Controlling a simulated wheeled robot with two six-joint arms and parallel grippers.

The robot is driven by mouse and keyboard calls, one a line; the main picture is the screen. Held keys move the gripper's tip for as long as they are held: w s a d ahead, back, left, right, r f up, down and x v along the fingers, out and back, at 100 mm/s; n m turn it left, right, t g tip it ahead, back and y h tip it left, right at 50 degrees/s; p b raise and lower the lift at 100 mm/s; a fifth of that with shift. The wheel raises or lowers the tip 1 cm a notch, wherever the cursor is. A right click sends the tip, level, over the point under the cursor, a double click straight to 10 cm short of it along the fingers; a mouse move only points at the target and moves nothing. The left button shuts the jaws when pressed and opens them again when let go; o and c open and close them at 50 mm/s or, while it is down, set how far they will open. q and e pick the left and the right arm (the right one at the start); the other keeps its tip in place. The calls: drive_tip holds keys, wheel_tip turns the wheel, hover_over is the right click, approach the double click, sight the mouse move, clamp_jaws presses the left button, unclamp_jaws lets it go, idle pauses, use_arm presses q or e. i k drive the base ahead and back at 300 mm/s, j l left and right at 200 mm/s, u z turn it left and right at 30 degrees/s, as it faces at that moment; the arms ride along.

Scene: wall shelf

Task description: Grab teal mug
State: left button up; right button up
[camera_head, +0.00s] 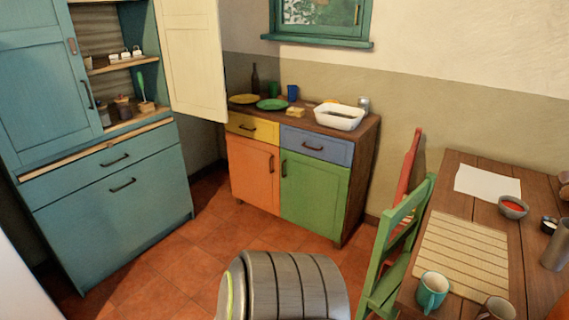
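A teal mug (432,291) stands upright on the wooden table at the lower right, at the front edge of a slatted beige mat (462,252). A brownish-grey mug (497,309) is to its right, cut off by the bottom of the view. Neither of my grippers is in view.
A green chair (398,235) and a red chair (408,165) stand along the table's left side. Paper (487,182) and a bowl with red contents (513,207) are on the table. A grey ribbed object (290,285) fills the bottom middle. Tiled floor is clear before the colourful cabinet (318,188).

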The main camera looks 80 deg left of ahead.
sight(433, 288)
drive_tip(key=u, duration=1.45)
